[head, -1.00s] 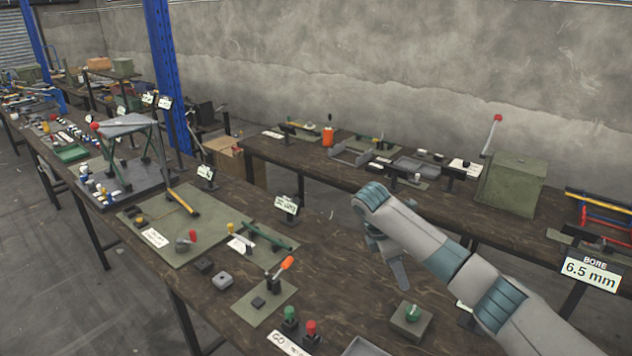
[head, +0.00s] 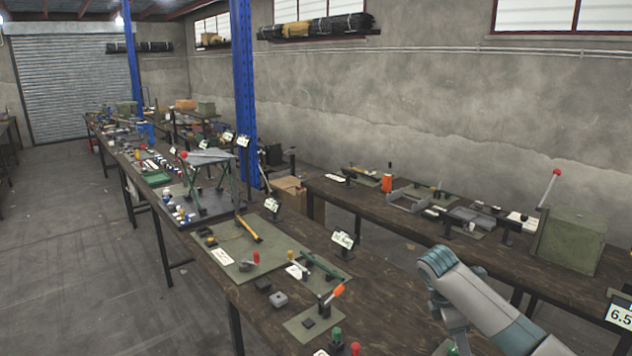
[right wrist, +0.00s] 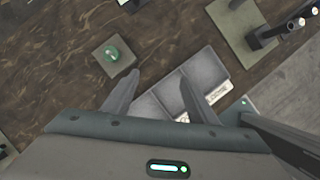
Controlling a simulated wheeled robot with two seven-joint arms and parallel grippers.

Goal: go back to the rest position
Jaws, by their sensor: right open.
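My right arm comes into the head view from the lower right, and part of my right gripper (head: 458,338) shows over the near bench, cut by the lower edge. In the right wrist view my right gripper (right wrist: 152,92) has its two fingers apart with nothing between them. It is above a grey divided tray (right wrist: 202,72) and to the right of a block with a green knob (right wrist: 112,53). My left gripper is not in view.
The near bench (head: 385,290) carries a green mat (head: 235,262) with a yellow-handled lever, an orange-handled lever (head: 336,292) and label stands. A second bench along the wall holds a green box (head: 570,240) with a red-knobbed lever. Floor at the left is clear.

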